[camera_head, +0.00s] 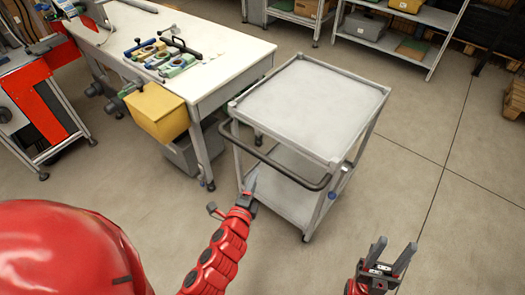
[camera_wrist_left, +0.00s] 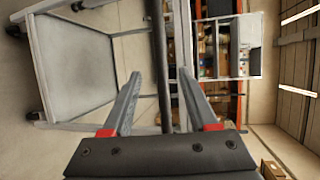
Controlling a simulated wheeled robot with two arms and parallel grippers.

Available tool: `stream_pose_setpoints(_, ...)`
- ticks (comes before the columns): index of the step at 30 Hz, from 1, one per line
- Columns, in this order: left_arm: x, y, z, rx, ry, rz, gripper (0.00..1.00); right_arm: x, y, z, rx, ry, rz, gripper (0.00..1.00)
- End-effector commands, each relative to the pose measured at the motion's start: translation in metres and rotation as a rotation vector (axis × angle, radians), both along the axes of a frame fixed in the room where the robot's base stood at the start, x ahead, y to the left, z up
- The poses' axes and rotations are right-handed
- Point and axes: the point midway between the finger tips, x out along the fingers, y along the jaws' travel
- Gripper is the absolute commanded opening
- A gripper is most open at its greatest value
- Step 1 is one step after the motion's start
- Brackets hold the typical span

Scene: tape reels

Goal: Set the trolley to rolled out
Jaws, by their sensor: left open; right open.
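The grey two-shelf trolley (camera_head: 310,100) stands on the floor beside the workbench. Its dark handle bar (camera_head: 275,163) runs along the near side. A trolley shelf (camera_wrist_left: 75,65) shows at left there. My right gripper (camera_head: 393,252) is open and empty, low at right, apart from the trolley.
The white workbench (camera_head: 220,50) with a yellow bin (camera_head: 157,112) stands close to the trolley's left. A grey box (camera_head: 195,150) is under the bench. Shelving (camera_head: 400,45) stands at the back. The floor (camera_head: 440,190) to the right and in front is clear.

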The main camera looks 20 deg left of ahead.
Motion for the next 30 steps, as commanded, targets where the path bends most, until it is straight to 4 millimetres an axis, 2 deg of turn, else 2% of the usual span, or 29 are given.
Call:
stream_pose_setpoints(6, 0.047, 0.002, -0.004, -0.002, -0.006, -0.001, 0.59, 0.000, 0.000, 0.008, 0.000, 0.000, 0.000, 0.50)
stream_pose_setpoints(18, 0.123, 0.006, -0.019, -0.005, -0.004, 0.000, 0.59, 0.000, 0.000, 0.016, 0.000, 0.000, 0.000, 0.50)
stream_pose_setpoints(24, 0.143, 0.007, -0.024, -0.003, -0.005, -0.001, 0.59, 0.000, 0.000, 0.015, 0.000, 0.000, 0.000, 0.50)
stream_pose_setpoints(30, 0.148, 0.007, -0.027, -0.002, -0.001, -0.002, 0.59, 0.000, 0.000, 0.016, 0.000, 0.000, 0.000, 0.50)
